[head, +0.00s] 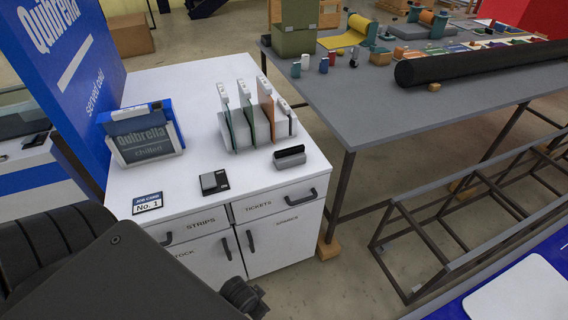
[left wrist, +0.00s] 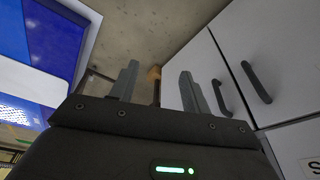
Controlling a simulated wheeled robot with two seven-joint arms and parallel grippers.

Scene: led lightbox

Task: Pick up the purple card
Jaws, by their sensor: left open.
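I cannot make out a clearly purple card in either view. In the head view a rack (head: 237,135) on the white cabinet top holds several upright thin panels, among them a green one (head: 245,113) and an orange one (head: 267,108). A small dark job card (head: 147,203) marked No. 1 lies flat at the cabinet's front left. My left gripper (left wrist: 157,88) shows in the left wrist view, open and empty, with cabinet doors beside it. In the head view my dark arm fills the lower left and its fingers are hidden. My right gripper is not in view.
The white cabinet (head: 292,240) has drawers and protruding handles. On its top stand a Quibrella box (head: 141,138), a black-and-grey block (head: 289,157) and a small black device (head: 214,182). A grey workbench (head: 380,108) with a black roll (head: 480,63) stands to the right.

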